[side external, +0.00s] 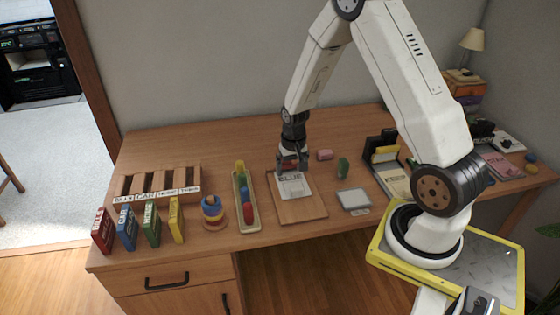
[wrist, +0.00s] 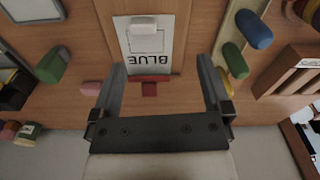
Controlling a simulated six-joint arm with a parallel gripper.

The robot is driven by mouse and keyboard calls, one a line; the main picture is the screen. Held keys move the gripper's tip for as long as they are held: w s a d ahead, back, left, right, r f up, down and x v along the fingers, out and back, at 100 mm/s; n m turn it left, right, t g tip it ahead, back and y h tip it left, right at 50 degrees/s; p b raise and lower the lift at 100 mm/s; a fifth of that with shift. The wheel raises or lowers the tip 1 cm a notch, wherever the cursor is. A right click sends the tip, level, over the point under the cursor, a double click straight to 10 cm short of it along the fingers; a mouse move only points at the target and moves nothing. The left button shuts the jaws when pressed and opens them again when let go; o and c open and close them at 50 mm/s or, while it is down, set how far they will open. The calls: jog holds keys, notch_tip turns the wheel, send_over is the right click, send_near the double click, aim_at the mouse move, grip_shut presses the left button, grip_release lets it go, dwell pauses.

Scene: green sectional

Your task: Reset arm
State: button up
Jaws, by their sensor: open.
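My gripper (side external: 291,166) hangs pointing down over the far end of a wooden board (side external: 299,208) on the desk. In the wrist view my gripper (wrist: 162,66) has its two fingers spread wide apart. A white card (side external: 293,189) printed "BLUE" lies on the board; the card (wrist: 164,36) shows beyond the fingers in the wrist view. A small red piece (wrist: 150,88) sits at the card's edge and appears between the fingers, with no finger visibly touching it. A small white block (wrist: 145,24) lies on the card.
Left on the desk stand a wooden slotted rack (side external: 158,184), several colored books (side external: 150,224), a ring stacker (side external: 213,211) and a tray of colored pegs (side external: 246,204). Pink (side external: 324,155) and green (side external: 342,167) blocks and a grey-white pad (side external: 354,199) lie right of the board.

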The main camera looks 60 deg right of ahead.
jog(key=s+a+r+n+t, duration=0.1)
jog(key=s+a+r+n, duration=0.2)
jog(key=a+r, duration=0.3)
jog(key=s+a+r+n+t, duration=0.1)
jog(key=s+a+r+n, duration=0.3)
jog(key=a, duration=0.6)
notch_tip(320, 180, up, 3)
jog(key=shift+s+f+n, duration=0.2)
jog(key=shift+s+n, duration=0.1)
jog(key=shift+s, duration=0.65)
